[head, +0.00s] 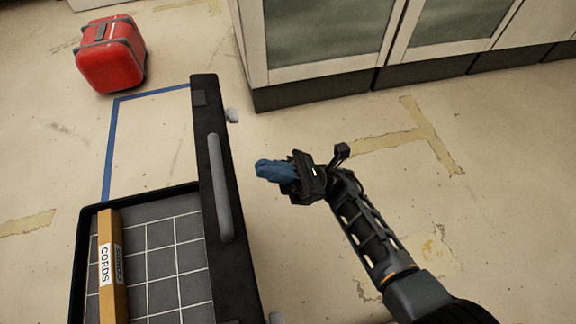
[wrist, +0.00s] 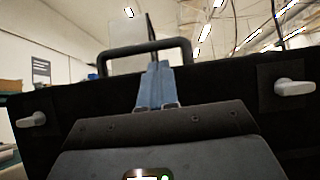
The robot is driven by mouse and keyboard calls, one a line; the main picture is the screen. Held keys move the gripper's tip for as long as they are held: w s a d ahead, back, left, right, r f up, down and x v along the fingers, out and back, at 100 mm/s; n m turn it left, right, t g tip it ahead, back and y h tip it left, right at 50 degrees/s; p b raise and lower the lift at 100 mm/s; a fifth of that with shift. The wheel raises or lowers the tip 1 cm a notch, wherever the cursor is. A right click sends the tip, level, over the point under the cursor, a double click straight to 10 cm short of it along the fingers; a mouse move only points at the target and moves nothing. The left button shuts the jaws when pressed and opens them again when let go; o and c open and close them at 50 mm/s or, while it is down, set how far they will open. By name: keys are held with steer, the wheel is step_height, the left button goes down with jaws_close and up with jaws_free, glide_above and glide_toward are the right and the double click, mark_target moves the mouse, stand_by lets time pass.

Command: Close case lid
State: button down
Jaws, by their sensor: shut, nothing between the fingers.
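The case (head: 155,190) is open on the floor at lower left in the head view, its inside lined with a light grid. Its black lid (head: 206,130) stands raised along the case's right side, with a grey handle (head: 220,185) on its edge. In the wrist view the lid (wrist: 230,95) fills the middle, with the handle (wrist: 145,50) on top and a pale latch at each side. My gripper (head: 262,171), with blue fingers, is right of the lid, on its outer side, empty and shut. In the wrist view its fingertips (wrist: 158,68) overlap the handle; contact cannot be told.
A tan box marked CORDS (head: 106,265) lies inside the case at its left. A red suitcase (head: 110,55) stands at upper left. Blue tape (head: 110,145) marks the floor behind the case. Cabinets (head: 330,45) line the back. The floor around my arm is clear.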

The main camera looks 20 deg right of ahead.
mark_target(221, 159)
steer(key=p+x, duration=0.1)
steer(key=x, duration=0.5)
steer(key=shift+a+r, duration=0.2)
steer(key=shift+a, duration=0.1)
